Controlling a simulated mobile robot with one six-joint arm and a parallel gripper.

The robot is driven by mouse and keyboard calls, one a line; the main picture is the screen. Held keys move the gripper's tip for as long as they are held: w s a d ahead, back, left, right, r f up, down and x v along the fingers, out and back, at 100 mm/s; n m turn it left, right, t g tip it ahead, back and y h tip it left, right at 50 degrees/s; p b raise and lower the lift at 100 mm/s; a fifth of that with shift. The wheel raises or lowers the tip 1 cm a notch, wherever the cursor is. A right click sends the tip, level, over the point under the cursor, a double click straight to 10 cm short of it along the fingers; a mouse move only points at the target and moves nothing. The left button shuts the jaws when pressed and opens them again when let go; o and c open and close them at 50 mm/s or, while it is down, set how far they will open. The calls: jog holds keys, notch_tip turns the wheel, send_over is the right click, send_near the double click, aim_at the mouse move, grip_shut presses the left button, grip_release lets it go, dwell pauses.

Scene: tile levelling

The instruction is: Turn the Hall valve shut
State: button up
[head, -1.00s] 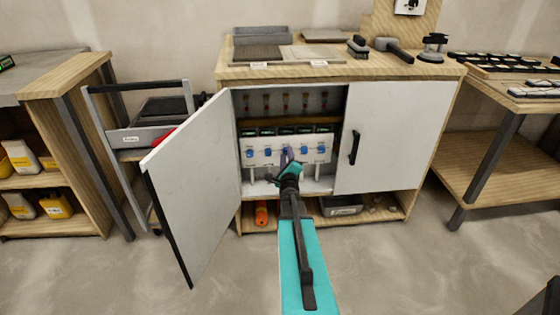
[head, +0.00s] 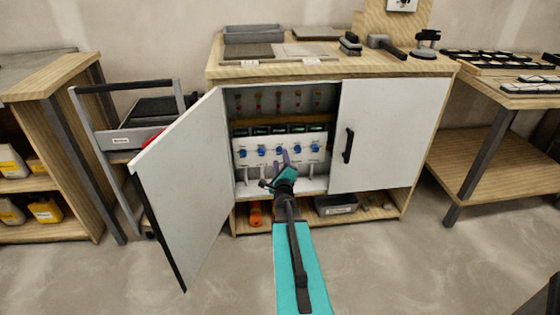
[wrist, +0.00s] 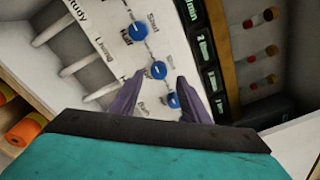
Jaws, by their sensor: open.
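A white valve panel (head: 252,162) with a row of several blue knobs stands inside the open cabinet. In the wrist view the panel (wrist: 92,20) appears tilted, with labels reading "Study" and "Living". The label beside the middle visible knob (wrist: 158,70) is partly hidden and hard to read; it may be Hall. Another blue knob (wrist: 138,31) is above it, and one (wrist: 173,100) is lower, between the fingers. My gripper (wrist: 160,78) is open, its purple fingers on either side of the middle knob in the picture; contact cannot be told. In the head view my gripper (head: 284,156) covers part of the panel's middle.
The left cabinet door (head: 185,185) stands open toward me, left of my arm. The right door (head: 388,135) is shut. Pipes run below the panel, and an orange roll (head: 255,214) and a dark bin (head: 336,205) lie on the lower shelf.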

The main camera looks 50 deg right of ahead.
jog(key=p+v, duration=0.1)
jog(key=v, duration=0.7)
jog(key=shift+r, duration=0.2)
dwell(0.8)
jog(key=shift+p+v, duration=1.15)
jog(key=shift+p, duration=0.95)
jog(key=p+v, duration=0.2)
jog(key=p, duration=0.1)
jog(key=shift+s+a+p, duration=0.2)
jog(key=shift+p, duration=0.1)
jog(key=shift+s+a+f, duration=0.1)
